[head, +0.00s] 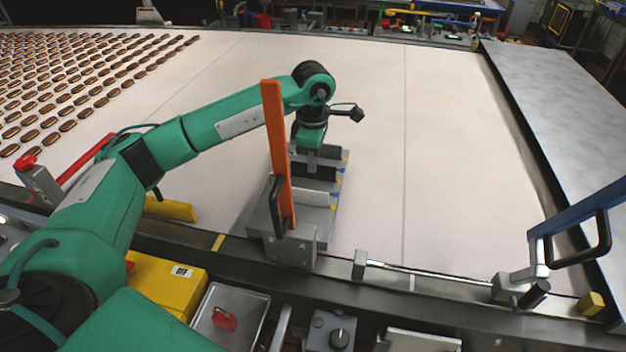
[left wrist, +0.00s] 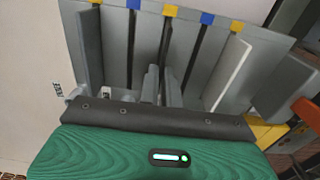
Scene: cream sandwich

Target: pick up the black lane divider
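A grey slotted rack (head: 262,218) with blue and yellow tabs stands on the pale belt, and its slots fill the left wrist view (left wrist: 112,60). A black upright plate (head: 325,173), which looks like the lane divider, sits in the rack just below my left gripper (head: 313,160) in the head view. In the left wrist view my left gripper's two fingers (left wrist: 162,86) point down into the rack, close together, on either side of a thin dark strip. Whether they press on it is unclear. My right gripper is not in view.
An orange upright lever (head: 274,130) with a black handle stands in front of the rack, close to my left arm. A blue lever (head: 580,212) is at the right. Rows of brown sandwiches (head: 70,85) lie far left. The belt's middle right is clear.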

